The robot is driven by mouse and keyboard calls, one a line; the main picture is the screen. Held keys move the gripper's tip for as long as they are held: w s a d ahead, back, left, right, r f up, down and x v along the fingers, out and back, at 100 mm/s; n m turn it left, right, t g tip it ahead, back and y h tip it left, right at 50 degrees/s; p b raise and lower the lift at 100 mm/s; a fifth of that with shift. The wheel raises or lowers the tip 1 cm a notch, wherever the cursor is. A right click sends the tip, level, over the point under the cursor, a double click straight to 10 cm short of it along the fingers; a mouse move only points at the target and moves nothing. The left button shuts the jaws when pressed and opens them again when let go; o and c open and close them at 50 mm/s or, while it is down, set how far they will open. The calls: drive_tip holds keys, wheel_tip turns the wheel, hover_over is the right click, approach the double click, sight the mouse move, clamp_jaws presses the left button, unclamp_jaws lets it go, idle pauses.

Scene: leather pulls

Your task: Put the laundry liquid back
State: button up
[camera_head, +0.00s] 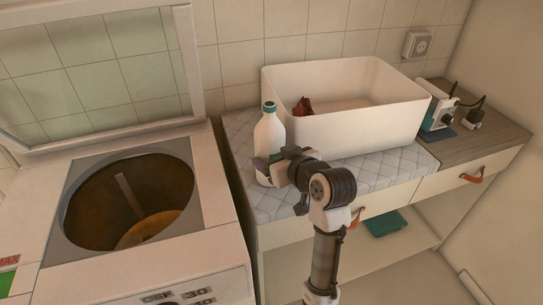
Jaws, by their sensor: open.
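A white bottle with a teal cap (268,132), which looks like the laundry liquid, stands upright on the quilted grey mat (233,148) on the counter. It is at the front left of a large white bin. My gripper (268,170) is open at the bottle's lower part. Its jaws are at or around the bottle's lower body; I cannot tell whether they touch it. My gripper and arm hide part of the bottle's base.
The white bin (370,128) holds something dark red (303,106). An open top-loading washer (130,152) stands at left, its lid raised. Small devices (440,113) sit on the wooden counter at right. Drawers with leather pulls (472,178) are below, above a shelf with a teal item (385,222).

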drive_tip(key=b+v, duration=0.1)
drive_tip(key=v, duration=0.8)
drive_tip(key=shift+d, duration=0.1)
idle(1.0)
